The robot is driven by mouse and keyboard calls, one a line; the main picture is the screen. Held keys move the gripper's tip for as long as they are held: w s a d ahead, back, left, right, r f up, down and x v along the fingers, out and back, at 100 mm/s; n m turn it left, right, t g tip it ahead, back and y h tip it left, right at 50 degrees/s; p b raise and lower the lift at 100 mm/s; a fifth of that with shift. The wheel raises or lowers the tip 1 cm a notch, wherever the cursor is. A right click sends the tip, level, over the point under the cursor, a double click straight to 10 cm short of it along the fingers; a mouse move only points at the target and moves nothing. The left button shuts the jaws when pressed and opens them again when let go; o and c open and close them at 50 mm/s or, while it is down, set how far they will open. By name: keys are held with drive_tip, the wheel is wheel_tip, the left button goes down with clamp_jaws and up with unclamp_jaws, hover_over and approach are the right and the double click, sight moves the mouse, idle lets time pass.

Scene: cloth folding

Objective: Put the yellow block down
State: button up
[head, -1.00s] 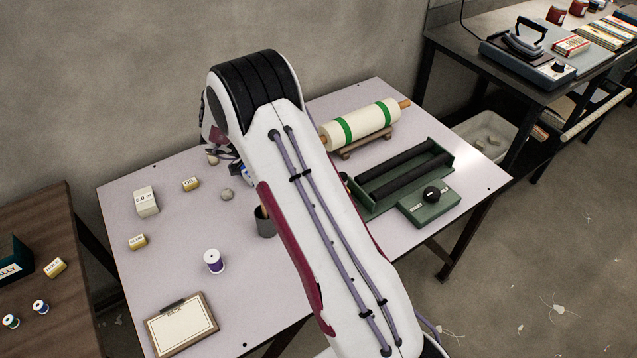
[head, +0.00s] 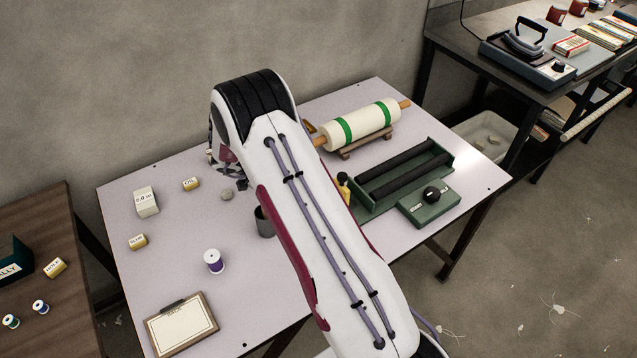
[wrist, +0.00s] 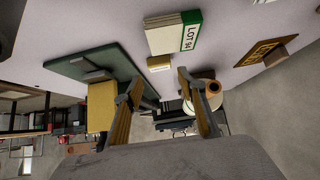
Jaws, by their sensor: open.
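My gripper (wrist: 155,88) is open, its two fingers well apart, with nothing seen between the tips. In the wrist view a yellow block (wrist: 101,104) shows just left of the left finger, outside the jaws, near a dark green board (wrist: 75,66). I cannot tell whether the finger touches it. In the head view one small yellow labelled block (head: 190,184) lies on the pale table (head: 180,240), another (head: 138,242) lies nearer the front. A third (head: 56,267) sits on the brown side table. My arm hides most of the gripper in the head view.
A white box (head: 146,201), grey stone (head: 227,194), grey cup (head: 265,222), purple spool (head: 213,261) and clipboard (head: 181,323) stand on the table. Right of my arm are a cream roll (head: 362,126) and a green roller tray (head: 448,157). The table's left part has free room.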

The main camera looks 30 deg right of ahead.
drive_tip(key=shift+d+f, duration=0.1)
drive_tip(key=shift+x, duration=3)
drive_tip(key=c, duration=0.8)
drive_tip(key=shift+o, duration=0.2)
wheel_tip(320, 180, up, 10)
